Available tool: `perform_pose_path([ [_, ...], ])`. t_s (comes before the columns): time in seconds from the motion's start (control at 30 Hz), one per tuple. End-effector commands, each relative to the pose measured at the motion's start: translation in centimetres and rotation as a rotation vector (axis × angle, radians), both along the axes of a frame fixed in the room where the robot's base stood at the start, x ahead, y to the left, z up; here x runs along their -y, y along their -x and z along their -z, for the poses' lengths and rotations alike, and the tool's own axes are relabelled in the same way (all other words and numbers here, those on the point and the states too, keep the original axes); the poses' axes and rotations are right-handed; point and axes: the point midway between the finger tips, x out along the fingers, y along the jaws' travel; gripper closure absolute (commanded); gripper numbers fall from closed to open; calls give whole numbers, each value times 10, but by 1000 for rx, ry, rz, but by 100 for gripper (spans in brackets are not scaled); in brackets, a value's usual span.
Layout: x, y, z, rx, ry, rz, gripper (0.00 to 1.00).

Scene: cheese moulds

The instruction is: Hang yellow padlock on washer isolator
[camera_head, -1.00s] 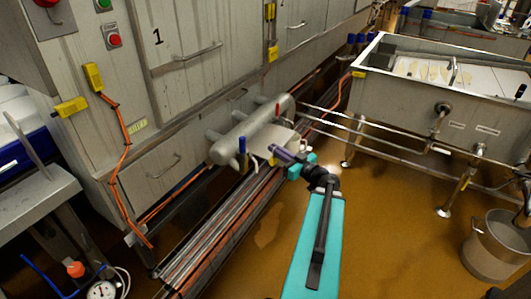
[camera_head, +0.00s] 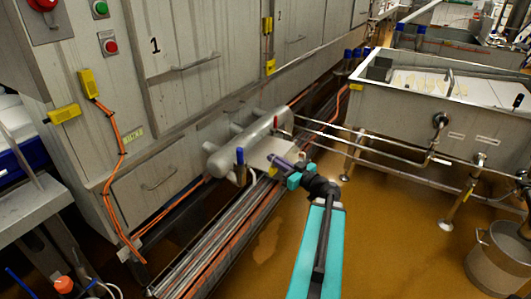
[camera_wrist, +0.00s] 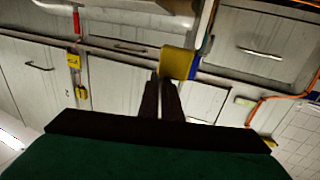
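The yellow padlock (camera_wrist: 177,63) is at the tips of my gripper (camera_wrist: 162,82) in the wrist view, its body beyond the fingers. The fingers are close together and look shut on it; its shackle is hidden. In the head view my gripper (camera_head: 280,162) is low in front of the grey cylindrical tank, with a little yellow (camera_head: 272,172) at its tip. I cannot tell which fitting is the washer isolator. A red knob (camera_head: 42,4) on a grey panel is at top left, and a blue-handled valve (camera_head: 240,156) is left of my gripper.
The grey tank (camera_head: 245,140) lies along the cabinets, with a red handle (camera_head: 276,122) at its right end. Pipes and orange cables run along the floor below. Yellow boxes (camera_head: 87,82) are on the cabinet. A steel vat (camera_head: 400,110) stands right. The brown floor between is open.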

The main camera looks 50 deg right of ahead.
Motion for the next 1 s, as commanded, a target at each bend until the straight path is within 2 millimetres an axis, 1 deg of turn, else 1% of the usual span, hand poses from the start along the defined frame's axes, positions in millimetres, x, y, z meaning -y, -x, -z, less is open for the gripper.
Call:
perform_pose_path([
  [0.03, 1, -1, 4, 1, 1, 0, 100],
  [0.1, 2, -2, 4, 1, 1, 0, 100],
  [1.0, 9, -15, 3, 2, 1, 3, 100],
])
